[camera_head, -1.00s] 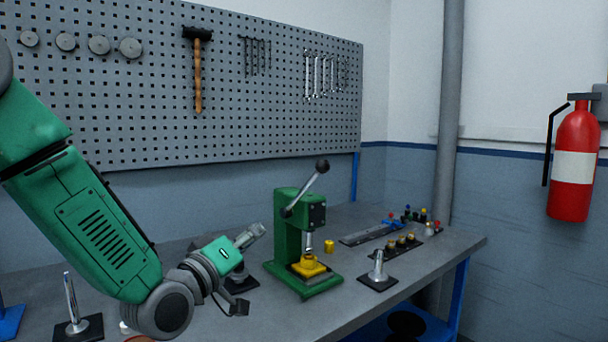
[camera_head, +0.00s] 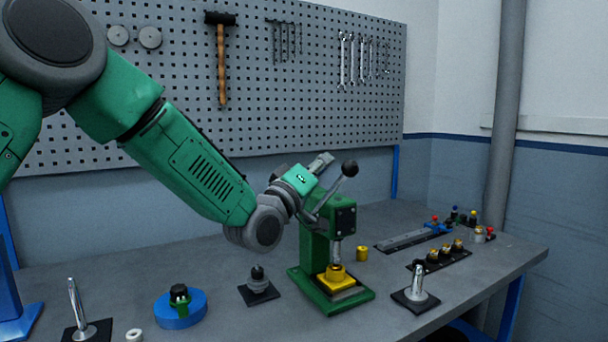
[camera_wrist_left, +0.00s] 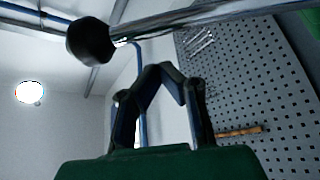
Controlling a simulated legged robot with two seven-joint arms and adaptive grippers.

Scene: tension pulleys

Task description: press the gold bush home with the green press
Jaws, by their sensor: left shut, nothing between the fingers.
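The green press (camera_head: 312,248) stands on the bench. Its lever (camera_head: 333,187) slants up to a black ball knob (camera_head: 350,168). On its base sits a yellow block with a round gold bush (camera_head: 336,270) on top, under the ram. I cannot tell how deep the bush sits. My left gripper (camera_head: 320,161) is shut and empty, up beside the lever, to the left of the knob. In the left wrist view the knob (camera_wrist_left: 90,41) and lever rod (camera_wrist_left: 190,18) cross in front of the fingers, apart from them as far as I can tell. My right gripper is out of view.
A small yellow cylinder (camera_head: 362,254) stands right of the press. A black rack of gold-topped parts (camera_head: 440,257) and a post on a black base (camera_head: 416,284) are farther right. A blue round stand (camera_head: 181,308) is at front left. The pegboard (camera_head: 300,120) is behind.

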